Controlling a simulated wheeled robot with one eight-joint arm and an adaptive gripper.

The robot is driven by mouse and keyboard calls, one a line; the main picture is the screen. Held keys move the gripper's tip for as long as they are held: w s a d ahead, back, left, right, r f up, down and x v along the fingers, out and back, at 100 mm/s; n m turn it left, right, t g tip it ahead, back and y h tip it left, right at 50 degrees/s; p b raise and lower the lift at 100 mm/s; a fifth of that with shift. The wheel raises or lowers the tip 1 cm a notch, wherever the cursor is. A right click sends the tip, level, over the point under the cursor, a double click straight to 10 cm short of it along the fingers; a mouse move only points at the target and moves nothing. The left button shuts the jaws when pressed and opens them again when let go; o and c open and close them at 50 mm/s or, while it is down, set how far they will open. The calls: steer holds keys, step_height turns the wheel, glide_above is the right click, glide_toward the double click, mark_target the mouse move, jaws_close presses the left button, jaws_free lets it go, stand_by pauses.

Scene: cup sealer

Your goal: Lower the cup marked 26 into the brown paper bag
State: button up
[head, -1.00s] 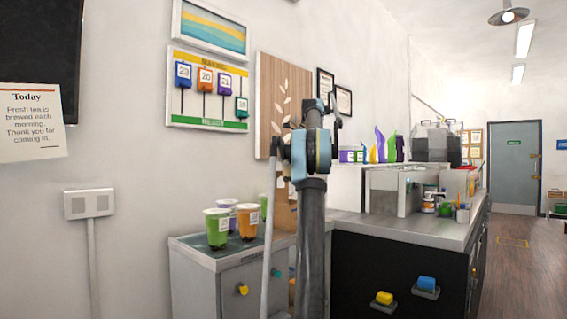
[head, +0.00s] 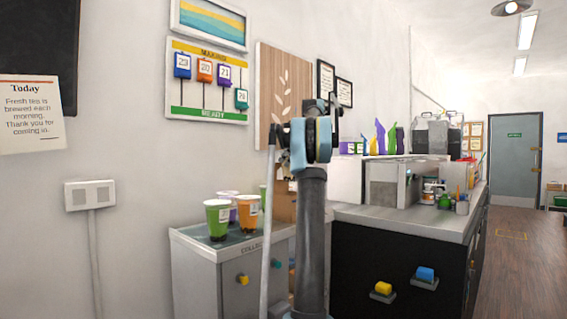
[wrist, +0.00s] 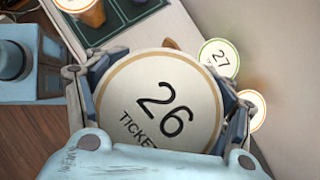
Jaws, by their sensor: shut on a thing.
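The cup marked 26 (wrist: 158,100) fills the middle of the wrist view, its round lid reading "26" and "TICKET". My gripper (wrist: 160,95) is shut on it, with a finger on each side of the lid. In the head view my arm hides the gripper and most of this cup's surroundings. A brown paper bag (head: 284,206) shows partly behind my arm at the right end of the collection counter. In the wrist view only a small brown edge shows past the lid, and I cannot tell whether it is the bag.
A green cup (head: 217,219), an orange cup (head: 247,211) and a purple cup (head: 229,198) stand on the collection counter (head: 190,240). A lid marked 27 (wrist: 220,58) is close beyond the held cup. A dark counter (head: 345,265) stands to the right.

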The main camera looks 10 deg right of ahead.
mark_target(288, 177)
steer(key=shift+s+f, duration=0.1)
steer(key=shift+f, duration=0.5)
steer(key=shift+c, duration=0.8)
steer(key=shift+f, duration=5.35)
steer(key=shift+c, duration=0.2)
steer(key=o, duration=1.9)
steer(key=shift+c, duration=0.2)
